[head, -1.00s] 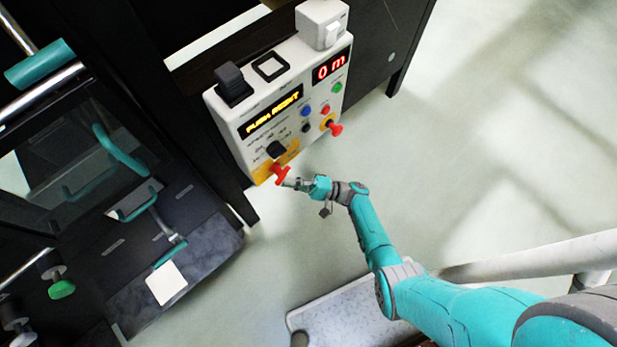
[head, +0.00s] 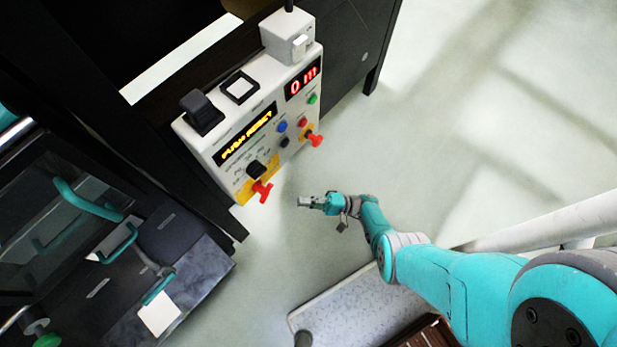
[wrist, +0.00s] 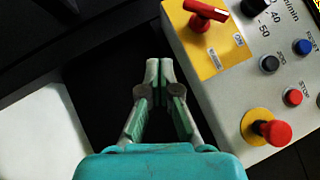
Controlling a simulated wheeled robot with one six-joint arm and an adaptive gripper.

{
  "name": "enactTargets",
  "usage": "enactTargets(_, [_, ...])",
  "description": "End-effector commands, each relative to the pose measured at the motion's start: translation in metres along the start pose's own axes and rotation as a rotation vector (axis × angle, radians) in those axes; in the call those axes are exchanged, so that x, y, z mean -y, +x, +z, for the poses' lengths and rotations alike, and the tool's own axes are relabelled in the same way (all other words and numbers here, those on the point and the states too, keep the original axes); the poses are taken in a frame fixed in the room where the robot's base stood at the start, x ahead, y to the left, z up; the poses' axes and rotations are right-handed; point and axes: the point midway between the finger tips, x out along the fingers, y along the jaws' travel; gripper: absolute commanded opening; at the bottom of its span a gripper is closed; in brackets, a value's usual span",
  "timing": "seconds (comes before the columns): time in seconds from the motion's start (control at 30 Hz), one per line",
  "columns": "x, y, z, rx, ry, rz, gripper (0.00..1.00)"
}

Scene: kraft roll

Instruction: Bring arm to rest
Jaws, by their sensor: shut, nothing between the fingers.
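My gripper (head: 303,201) is shut and empty in the head view. It is in free air to the right of the control box, clear of the red rotary handle (head: 262,191). In the wrist view my gripper (wrist: 159,62) has its fingertips together, with nothing between them. My teal arm reaches in from the lower right, partly folded. The white control box (head: 222,135) shows an amber text display and a red "0 m" readout. In the wrist view the red handle (wrist: 206,12) is at the top and a red mushroom button (wrist: 274,133) is on the right.
A dark machine frame (head: 150,130) with teal handles (head: 88,200) stands left of the box. A white square (head: 159,313) lies on its lower ledge. Pale floor (head: 480,150) is open to the right. A grey speckled platform (head: 350,310) is below my arm.

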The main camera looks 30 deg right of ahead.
Motion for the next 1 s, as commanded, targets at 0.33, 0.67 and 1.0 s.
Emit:
enactTargets(0.33, [-0.002, -0.012, 0.001, 0.001, 0.001, -0.002, 0.00])
enactTargets(0.67, [-0.026, -0.008, 0.015, 0.000, 0.018, 0.068, 0.00])
enactTargets(1.0, [-0.154, -0.015, 0.102, -0.043, 0.039, 0.550, 0.00])
